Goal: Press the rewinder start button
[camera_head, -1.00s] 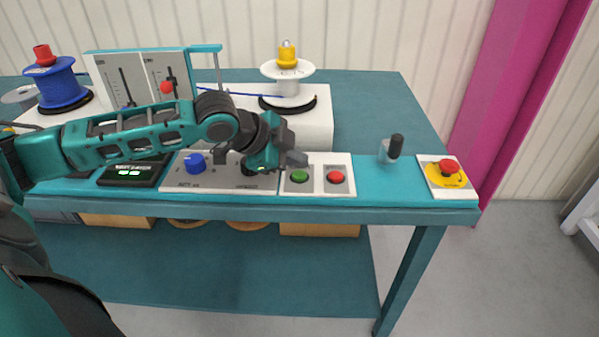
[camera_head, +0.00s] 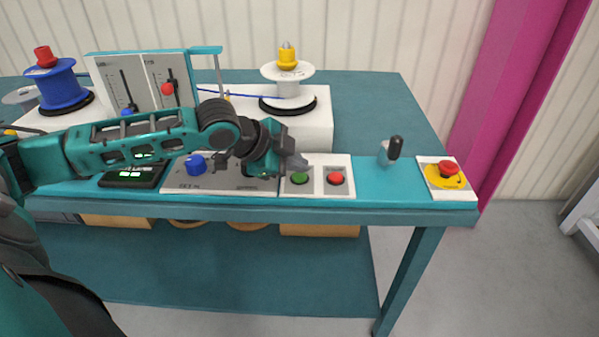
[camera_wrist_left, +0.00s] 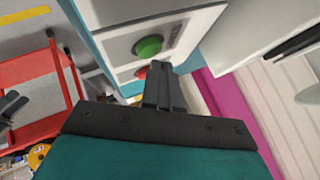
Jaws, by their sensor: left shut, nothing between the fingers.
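The green button (camera_head: 299,179) sits on the white control plate (camera_head: 317,160) at the front of the teal bench, left of the red button (camera_head: 335,178). My left gripper (camera_head: 300,162) is shut and empty, its fingertips just above and behind the green button; I cannot tell whether they touch it. In the left wrist view the green button (camera_wrist_left: 148,46) shows clear beyond the shut fingers (camera_wrist_left: 164,80), and the red button (camera_wrist_left: 142,72) is partly hidden by them. My right gripper is in neither current view.
A panel with a blue knob (camera_head: 195,164) lies left of the buttons. A dark-handled lever (camera_head: 394,149) and a red emergency stop (camera_head: 448,167) stand to the right. A blue reel (camera_head: 58,87) and a white reel (camera_head: 288,88) are behind.

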